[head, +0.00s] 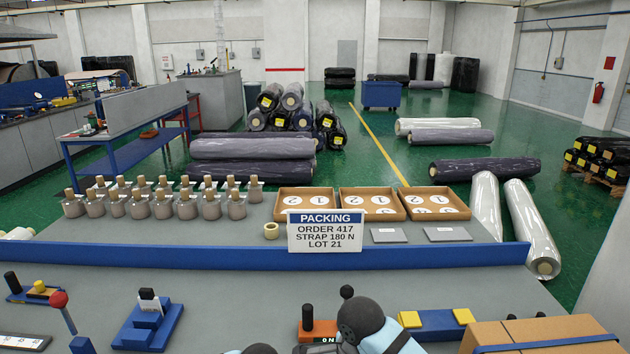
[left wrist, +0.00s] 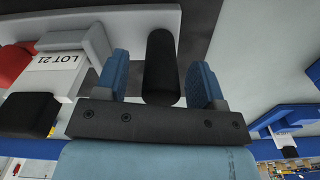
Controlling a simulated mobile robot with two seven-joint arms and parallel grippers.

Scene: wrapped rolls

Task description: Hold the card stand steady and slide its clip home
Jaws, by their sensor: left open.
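In the left wrist view my left gripper (left wrist: 160,76) is open, with a black upright cylinder (left wrist: 161,68) between its two blue finger pads. Gaps show on both sides of the cylinder. What looks like the card stand is a light grey bar (left wrist: 140,18) behind the cylinder; I cannot tell whether they join. To the left, a white card reading "LOT 21" (left wrist: 58,62) rests by a grey block (left wrist: 84,42), possibly the clip. A black block (left wrist: 28,115) and a red part (left wrist: 14,62) lie farther left. In the head view this stand is not clearly visible, and my right gripper does not show.
In the head view, a blue fixture (head: 147,325) stands left on the bench. An orange block with a black knob (head: 307,320) and a blue fixture with yellow pads (head: 437,322) sit nearer the middle and right. A cardboard box (head: 535,335) fills the right front corner. A blue rail (head: 200,256) crosses behind.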

